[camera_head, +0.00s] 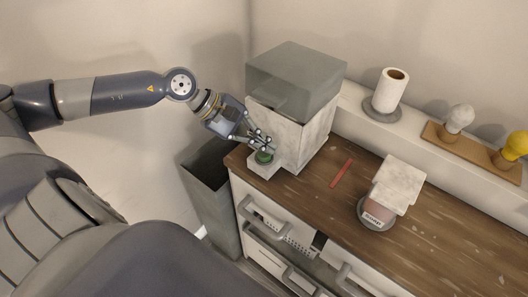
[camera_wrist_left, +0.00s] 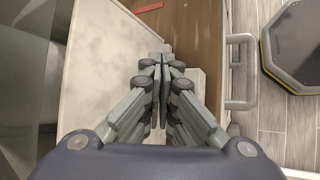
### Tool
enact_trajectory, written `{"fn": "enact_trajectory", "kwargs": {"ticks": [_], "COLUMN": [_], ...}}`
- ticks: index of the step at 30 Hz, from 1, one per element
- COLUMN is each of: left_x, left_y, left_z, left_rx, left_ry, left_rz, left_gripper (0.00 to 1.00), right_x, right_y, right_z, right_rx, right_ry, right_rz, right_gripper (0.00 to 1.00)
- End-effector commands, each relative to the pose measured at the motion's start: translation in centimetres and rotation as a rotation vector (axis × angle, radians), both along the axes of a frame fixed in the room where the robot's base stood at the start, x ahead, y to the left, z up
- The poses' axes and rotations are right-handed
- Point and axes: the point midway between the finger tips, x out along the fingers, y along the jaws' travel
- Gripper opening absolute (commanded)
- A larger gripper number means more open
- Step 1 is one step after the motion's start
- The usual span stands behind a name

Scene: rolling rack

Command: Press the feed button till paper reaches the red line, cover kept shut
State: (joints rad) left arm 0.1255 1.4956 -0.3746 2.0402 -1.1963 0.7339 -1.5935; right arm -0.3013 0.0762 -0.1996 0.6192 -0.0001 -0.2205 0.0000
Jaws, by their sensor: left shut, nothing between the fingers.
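A white paper dispenser (camera_head: 291,125) with a grey cover (camera_head: 297,78) stands at the left end of the wooden counter; the cover looks shut. A round green button (camera_head: 264,157) sits on a low white block at its front left. My left gripper (camera_head: 264,146) is shut and empty, its fingertips right over the button; I cannot tell if they touch it. In the left wrist view the closed fingers (camera_wrist_left: 161,66) hide the button. The red line (camera_head: 341,173) lies on the counter right of the dispenser, and shows in the left wrist view (camera_wrist_left: 148,6). I see no paper strip reaching it.
A pale block (camera_head: 398,184) sits over a labelled round stand on the counter. Behind, a ledge holds a paper roll (camera_head: 391,90) and a wooden board with bulb-shaped items (camera_head: 457,119). A dark open bin (camera_head: 212,190) stands left of the counter, drawers with handles (camera_head: 262,217) below.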

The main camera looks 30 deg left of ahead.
Motion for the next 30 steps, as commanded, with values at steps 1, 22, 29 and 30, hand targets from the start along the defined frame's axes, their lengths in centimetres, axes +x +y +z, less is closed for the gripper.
{"fn": "enact_trajectory", "kwargs": {"ticks": [1, 22, 29, 30], "left_x": [-0.01, -0.01, -0.01, 0.00], "left_y": [0.00, 0.01, 0.02, 0.02], "left_z": [-0.01, -0.03, -0.61, -0.74], "left_rx": [0.000, 0.000, 0.001, 0.001], "left_ry": [0.000, 0.000, 0.000, -0.001], "left_rz": [0.000, 0.000, 0.001, 0.000], "left_gripper": [0.00, 0.00, 0.00, 0.00], "right_x": [0.04, 0.23, 0.23, 0.24], "right_y": [0.01, -0.38, -0.42, -0.42], "right_z": [0.00, 0.01, -0.78, -0.97], "right_rx": [0.000, -0.004, -0.004, -0.004], "right_ry": [-0.001, -0.004, -0.004, -0.004], "right_rz": [0.000, 0.003, 0.003, 0.003], "right_gripper": [0.00, 0.00, 0.00, 0.00]}}
